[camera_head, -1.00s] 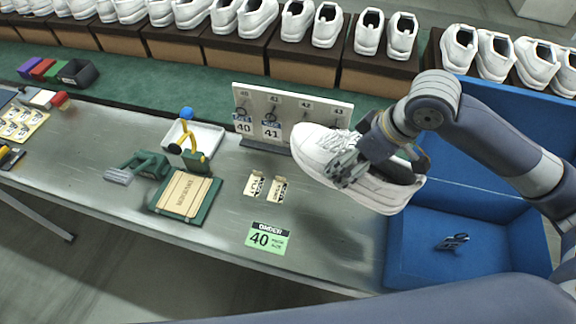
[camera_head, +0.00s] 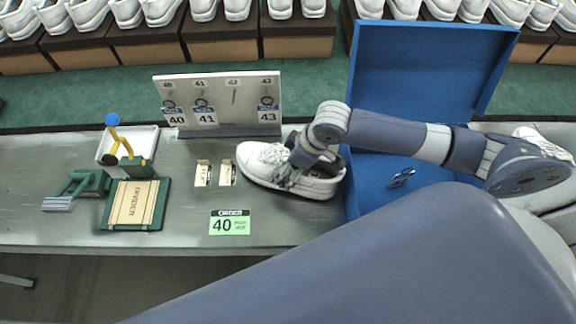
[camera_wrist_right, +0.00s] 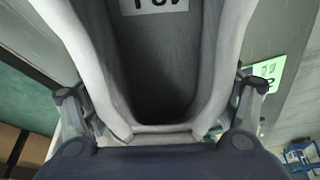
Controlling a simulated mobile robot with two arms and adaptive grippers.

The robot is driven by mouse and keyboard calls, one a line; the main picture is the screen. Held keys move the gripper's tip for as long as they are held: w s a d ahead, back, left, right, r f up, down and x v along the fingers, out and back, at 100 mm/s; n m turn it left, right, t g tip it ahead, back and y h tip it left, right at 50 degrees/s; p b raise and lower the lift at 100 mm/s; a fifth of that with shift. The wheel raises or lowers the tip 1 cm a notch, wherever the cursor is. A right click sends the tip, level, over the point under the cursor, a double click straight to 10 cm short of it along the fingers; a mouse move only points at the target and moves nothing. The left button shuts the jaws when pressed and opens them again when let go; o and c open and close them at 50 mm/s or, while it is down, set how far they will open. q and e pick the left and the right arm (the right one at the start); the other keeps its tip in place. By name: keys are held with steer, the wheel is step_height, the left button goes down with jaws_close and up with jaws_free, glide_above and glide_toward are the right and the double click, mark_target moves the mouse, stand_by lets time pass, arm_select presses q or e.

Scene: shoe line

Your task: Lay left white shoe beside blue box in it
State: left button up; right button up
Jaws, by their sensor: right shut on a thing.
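A white shoe (camera_head: 268,165) is at the left side of the open blue box (camera_head: 351,202) in the head view, its toe pointing left. My right gripper (camera_head: 294,172) is shut on this shoe near its opening. In the right wrist view the shoe's grey inside (camera_wrist_right: 165,60) fills the middle, with a finger on each side of the heel. I cannot tell whether the sole touches the table. The blue box has its lid raised at the back, and my right arm hides part of its inside. Another white shoe (camera_head: 541,143) shows right of the box. My left gripper is not in view.
A green order card (camera_head: 230,222) reading 40 lies in front of the shoe.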

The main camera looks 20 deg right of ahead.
steer(key=shift+f, duration=0.65)
steer(key=shift+f, duration=0.1)
steer(key=o, duration=1.3)
